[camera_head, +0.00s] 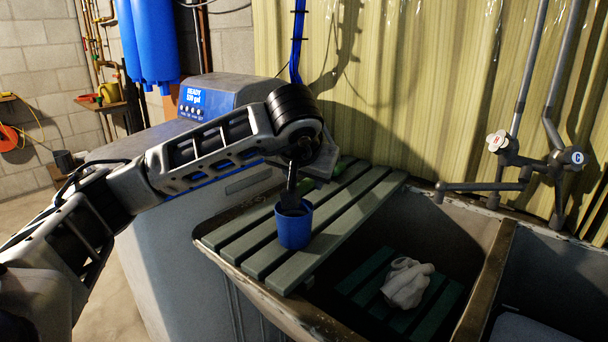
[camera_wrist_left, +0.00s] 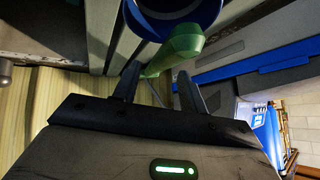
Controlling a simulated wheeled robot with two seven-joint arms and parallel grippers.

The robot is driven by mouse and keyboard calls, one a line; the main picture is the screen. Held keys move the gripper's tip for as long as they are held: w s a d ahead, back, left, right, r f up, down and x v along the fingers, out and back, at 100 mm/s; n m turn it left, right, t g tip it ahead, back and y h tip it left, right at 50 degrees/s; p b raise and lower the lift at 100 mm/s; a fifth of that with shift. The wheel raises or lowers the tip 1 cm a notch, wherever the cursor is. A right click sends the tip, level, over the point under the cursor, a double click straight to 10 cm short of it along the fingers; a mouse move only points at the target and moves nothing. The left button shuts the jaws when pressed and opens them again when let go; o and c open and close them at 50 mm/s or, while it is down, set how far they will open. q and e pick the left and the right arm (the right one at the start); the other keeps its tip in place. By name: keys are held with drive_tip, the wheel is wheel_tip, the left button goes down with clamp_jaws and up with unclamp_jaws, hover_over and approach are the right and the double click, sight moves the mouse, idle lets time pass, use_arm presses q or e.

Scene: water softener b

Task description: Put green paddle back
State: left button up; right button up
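The green paddle (camera_wrist_left: 185,45) shows partly in the left wrist view, running beside the blue cup and across the gap in front of my left fingers. In the head view, small green parts (camera_head: 344,164) show behind my left wrist, low over the slatted board; the rest is hidden. My left gripper (camera_head: 291,198) points down at the blue cup's rim in the head view. In the left wrist view my left gripper (camera_wrist_left: 158,70) has its two fingers apart. I cannot tell whether either finger touches the paddle. My right gripper is out of view.
The blue cup (camera_head: 293,229) stands on the green slatted board (camera_head: 340,222) across the sink (camera_head: 497,265). A pale crumpled cloth (camera_head: 407,283) lies on slats inside the basin. Taps (camera_head: 505,150) stand at the right. The water softener (camera_head: 215,95) is behind my left arm.

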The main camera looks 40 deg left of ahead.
use_arm(q)
drive_tip(key=p+v, duration=0.3)
drive_tip(key=v, duration=1)
drive_tip(key=shift+w+a+r, duration=0.25)
drive_tip(key=shift+r, duration=0.05)
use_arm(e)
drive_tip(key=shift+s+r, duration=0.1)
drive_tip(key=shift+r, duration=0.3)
